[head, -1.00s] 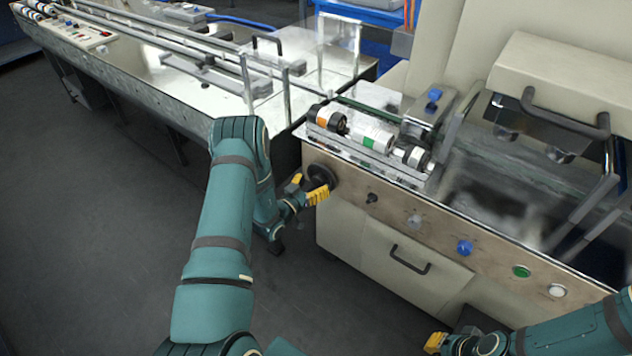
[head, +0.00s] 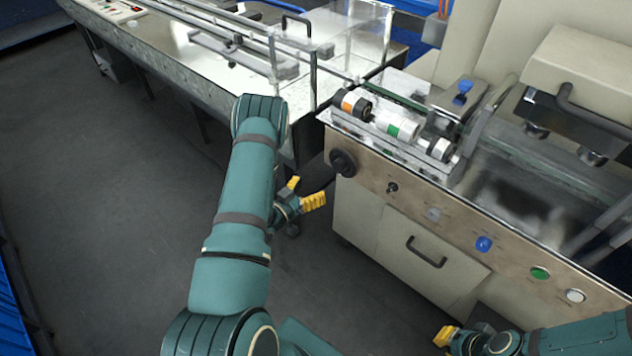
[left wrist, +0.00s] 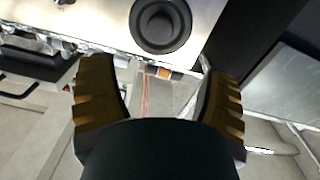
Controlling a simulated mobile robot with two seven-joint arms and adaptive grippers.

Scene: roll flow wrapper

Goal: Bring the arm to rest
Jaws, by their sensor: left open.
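My left gripper (head: 305,192) is open and empty, with yellow fingertips, in front of the machine's left corner and apart from the black round knob (head: 343,163). In the left wrist view my left gripper (left wrist: 160,100) shows its two fingers spread wide, and the knob (left wrist: 160,22) stands beyond them. My left arm (head: 245,200) reaches forward from the bottom of the head view. My right gripper (head: 447,338) is at the bottom edge of the head view, low in front of the machine. Its yellow tip shows, but its opening is not clear.
The machine's front panel (head: 460,225) carries a blue button (head: 484,244), a green button (head: 540,273) and a white button (head: 575,296). A drawer handle (head: 426,252) juts out below. A long metal conveyor table (head: 190,65) stands at the back left. The floor (head: 110,230) at left is clear.

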